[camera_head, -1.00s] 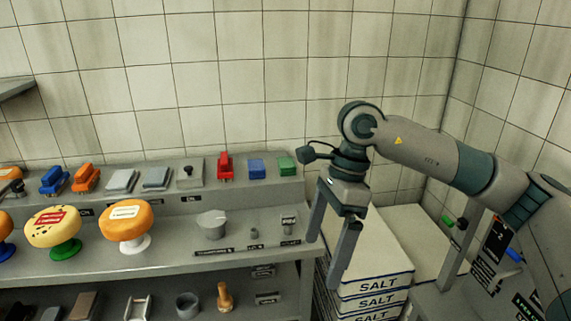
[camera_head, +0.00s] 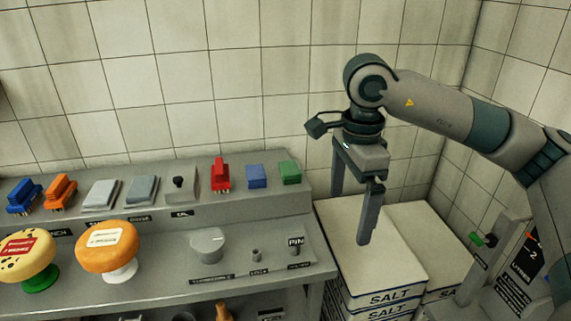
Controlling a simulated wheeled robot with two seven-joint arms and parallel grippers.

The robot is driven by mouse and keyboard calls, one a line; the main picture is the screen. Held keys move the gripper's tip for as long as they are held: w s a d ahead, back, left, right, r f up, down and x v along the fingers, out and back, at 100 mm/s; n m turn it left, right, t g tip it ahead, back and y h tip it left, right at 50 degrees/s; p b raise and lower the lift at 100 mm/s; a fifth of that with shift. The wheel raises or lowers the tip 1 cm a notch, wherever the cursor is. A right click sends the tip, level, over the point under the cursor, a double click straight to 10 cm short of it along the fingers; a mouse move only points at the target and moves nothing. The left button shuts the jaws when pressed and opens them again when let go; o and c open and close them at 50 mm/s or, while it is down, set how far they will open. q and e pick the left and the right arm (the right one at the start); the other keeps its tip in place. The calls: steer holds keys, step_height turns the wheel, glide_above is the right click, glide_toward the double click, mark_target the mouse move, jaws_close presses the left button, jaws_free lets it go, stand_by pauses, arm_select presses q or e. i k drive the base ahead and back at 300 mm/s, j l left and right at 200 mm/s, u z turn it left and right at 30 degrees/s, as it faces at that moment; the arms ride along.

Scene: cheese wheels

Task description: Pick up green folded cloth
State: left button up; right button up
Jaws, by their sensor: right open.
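The green folded cloth (camera_head: 290,173) lies at the right end of the upper shelf step, just right of a blue folded cloth (camera_head: 257,176). My right gripper (camera_head: 352,214) is open and empty, its fingers pointing down. It hangs to the right of the green cloth, in front of and above the salt sacks. Nothing covers the green cloth. My left gripper is not in view.
A red brush-like item (camera_head: 221,175) stands left of the blue cloth. Stacked salt sacks (camera_head: 400,262) stand right of the shelf (camera_head: 160,285). The tiled wall (camera_head: 230,80) is close behind.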

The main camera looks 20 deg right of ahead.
mark_target(290, 174)
steer(key=i, duration=1.35)
